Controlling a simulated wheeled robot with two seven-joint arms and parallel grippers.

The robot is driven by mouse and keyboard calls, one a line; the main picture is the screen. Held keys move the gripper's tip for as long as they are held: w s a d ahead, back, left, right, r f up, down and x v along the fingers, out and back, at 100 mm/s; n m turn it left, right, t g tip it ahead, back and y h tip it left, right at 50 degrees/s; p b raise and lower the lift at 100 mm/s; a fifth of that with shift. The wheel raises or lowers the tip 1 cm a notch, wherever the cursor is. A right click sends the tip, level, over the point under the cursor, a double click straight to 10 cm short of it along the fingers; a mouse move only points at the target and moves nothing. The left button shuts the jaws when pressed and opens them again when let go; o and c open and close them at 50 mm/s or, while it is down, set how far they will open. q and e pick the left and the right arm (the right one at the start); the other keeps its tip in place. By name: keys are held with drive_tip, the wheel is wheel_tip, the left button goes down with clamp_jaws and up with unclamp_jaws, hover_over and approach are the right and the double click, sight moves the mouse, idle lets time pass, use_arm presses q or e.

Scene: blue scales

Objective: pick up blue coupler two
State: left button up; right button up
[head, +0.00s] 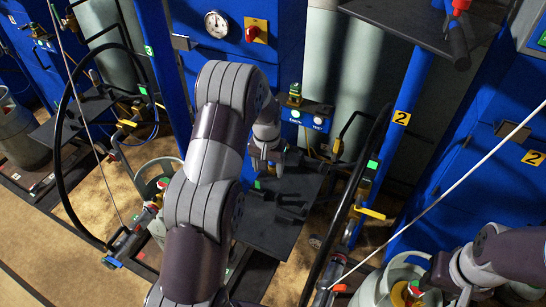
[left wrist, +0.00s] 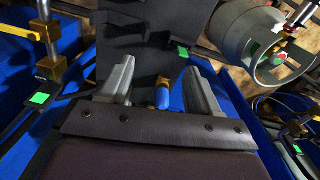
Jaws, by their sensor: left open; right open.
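My left gripper (head: 266,165) hangs over a dark shelf below the button panel of the blue scale frame. In the left wrist view its two grey fingers (left wrist: 158,88) are apart. A small blue cylinder with a brass-coloured top, probably the blue coupler (left wrist: 162,97), shows between the fingers, with a gap to each side. I see no number on it, and I cannot make it out in the head view. My right gripper (head: 428,284) is open at the lower right, close to the red and yellow valve of a grey gas cylinder (head: 375,287).
The dark shelf (head: 262,226) lies under my left gripper. A black hose (head: 343,205) runs down its right side, next to a blue post marked 2 (head: 402,118). Another grey cylinder (head: 157,172) stands left of my left arm. Bare floor lies at lower left.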

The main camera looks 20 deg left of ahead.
use_arm(q)
drive_tip(key=w+a+r+m+t, duration=0.15)
drive_tip(key=w+a, duration=0.35)
drive_tip(key=w, duration=0.6)
drive_tip(key=shift+g, duration=0.25)
drive_tip(key=f+b, duration=0.1)
drive_tip(key=f, duration=0.1)
drive_tip(key=f+b, duration=0.3)
drive_tip(key=f, duration=0.1)
drive_tip(key=shift+w+d+b, duration=0.15)
drive_tip(key=shift+w+b, duration=0.15)
drive_tip(key=shift+w, duration=0.05)
drive_tip(key=f, duration=0.3)
drive_tip(key=w+f+b, duration=0.1)
drive_tip(key=f, duration=0.1)
drive_tip(key=shift+f, duration=0.25)
drive_tip(key=shift+d, duration=0.1)
drive_tip(key=c, duration=1.1)
